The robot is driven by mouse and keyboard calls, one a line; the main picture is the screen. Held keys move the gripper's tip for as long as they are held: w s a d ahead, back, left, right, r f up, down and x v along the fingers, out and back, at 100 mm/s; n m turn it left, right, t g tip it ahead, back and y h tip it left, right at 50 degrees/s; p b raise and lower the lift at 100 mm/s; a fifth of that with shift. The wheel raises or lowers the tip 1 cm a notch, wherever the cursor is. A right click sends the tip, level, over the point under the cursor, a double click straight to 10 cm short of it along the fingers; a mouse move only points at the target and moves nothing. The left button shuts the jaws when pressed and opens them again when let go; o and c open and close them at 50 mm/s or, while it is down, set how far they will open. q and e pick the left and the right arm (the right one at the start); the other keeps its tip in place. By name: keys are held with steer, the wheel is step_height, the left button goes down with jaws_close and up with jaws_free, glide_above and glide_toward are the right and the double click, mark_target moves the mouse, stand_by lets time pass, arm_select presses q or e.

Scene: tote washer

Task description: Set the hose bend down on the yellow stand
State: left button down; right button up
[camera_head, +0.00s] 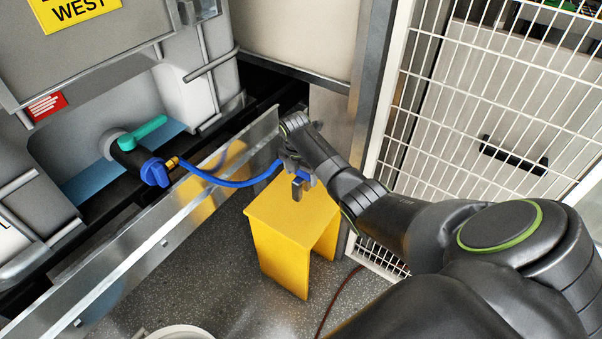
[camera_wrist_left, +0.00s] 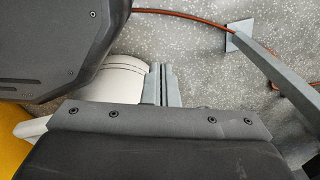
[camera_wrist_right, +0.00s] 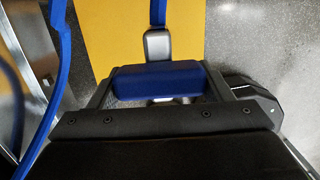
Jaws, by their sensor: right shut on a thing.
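My right gripper (camera_head: 298,178) is shut on the hose bend, whose blue grip block (camera_wrist_right: 155,82) fills the space between the fingers in the right wrist view. A grey fitting (camera_wrist_right: 158,45) hangs on the block's far side in that view. The yellow stand (camera_head: 285,240) is below the gripper in the head view, and its top (camera_wrist_right: 105,35) lies behind the bend in the right wrist view. I cannot tell whether the bend touches it. My left gripper (camera_wrist_left: 163,84) is shut and empty, with its fingers together, over the floor.
A blue hose (camera_head: 220,181) runs from the gripper to a tank valve (camera_head: 150,165) with a green handle. A metal rail (camera_head: 150,235) stands left of the stand, a white mesh fence (camera_head: 480,120) right. A white round container (camera_wrist_left: 118,82) is by my left gripper.

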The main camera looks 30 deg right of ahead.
arm_select(q)
steer(key=shift+w, duration=0.1)
